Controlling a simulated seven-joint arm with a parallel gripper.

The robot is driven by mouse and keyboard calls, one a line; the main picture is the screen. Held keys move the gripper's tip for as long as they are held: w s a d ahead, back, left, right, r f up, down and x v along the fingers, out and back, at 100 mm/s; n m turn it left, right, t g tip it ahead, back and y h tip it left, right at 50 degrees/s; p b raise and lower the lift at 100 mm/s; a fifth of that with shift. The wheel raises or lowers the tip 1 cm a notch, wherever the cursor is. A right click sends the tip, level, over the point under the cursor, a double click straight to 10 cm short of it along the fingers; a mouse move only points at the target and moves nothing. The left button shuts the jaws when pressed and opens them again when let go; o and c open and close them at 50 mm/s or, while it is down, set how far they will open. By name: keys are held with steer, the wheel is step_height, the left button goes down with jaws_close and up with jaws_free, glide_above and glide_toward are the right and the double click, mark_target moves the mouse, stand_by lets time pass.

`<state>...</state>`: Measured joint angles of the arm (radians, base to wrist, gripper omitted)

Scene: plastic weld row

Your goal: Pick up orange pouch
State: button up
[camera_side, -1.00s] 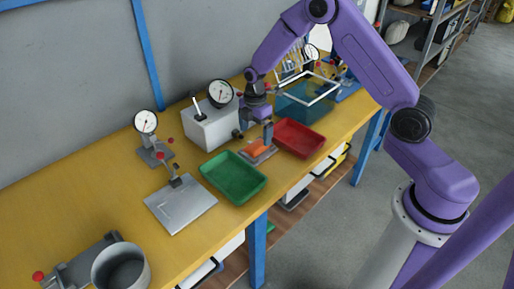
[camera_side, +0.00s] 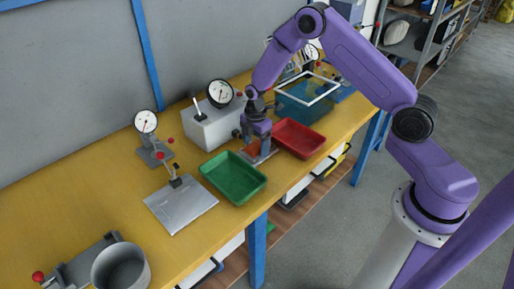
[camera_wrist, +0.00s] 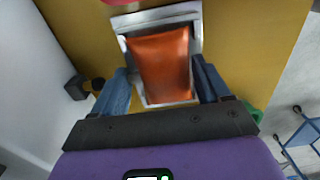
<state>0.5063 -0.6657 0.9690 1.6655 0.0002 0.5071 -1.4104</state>
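The orange pouch (camera_wrist: 163,62) lies on a small grey metal plate (camera_wrist: 185,12) in the wrist view. In the side view only a bit of the pouch (camera_side: 254,148) shows, between the green and red trays, mostly hidden by my gripper. My gripper (camera_wrist: 162,85) points down over the pouch, with one blue-grey finger on each side of it. The fingers are apart, and the pouch's near part lies between them. I cannot tell whether either finger touches it. My gripper also shows in the side view (camera_side: 259,149), low at the plate.
A green tray (camera_side: 258,183) stands left of the plate and a red tray (camera_side: 318,146) right of it. A white box with a dial gauge (camera_side: 219,93) stands behind. A blue bin (camera_side: 298,108) is farther right. The table's left part has free room.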

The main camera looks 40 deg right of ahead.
mark_target(257, 143)
steer(key=shift+r, duration=0.15)
steer(key=shift+r, duration=0.25)
steer(key=r, duration=0.3)
steer(key=shift+s, duration=0.25)
steer(key=s+r, duration=0.9)
steer(key=s, duration=0.4)
steer(key=shift+s, duration=0.3)
steer(key=shift+a+r, duration=0.1)
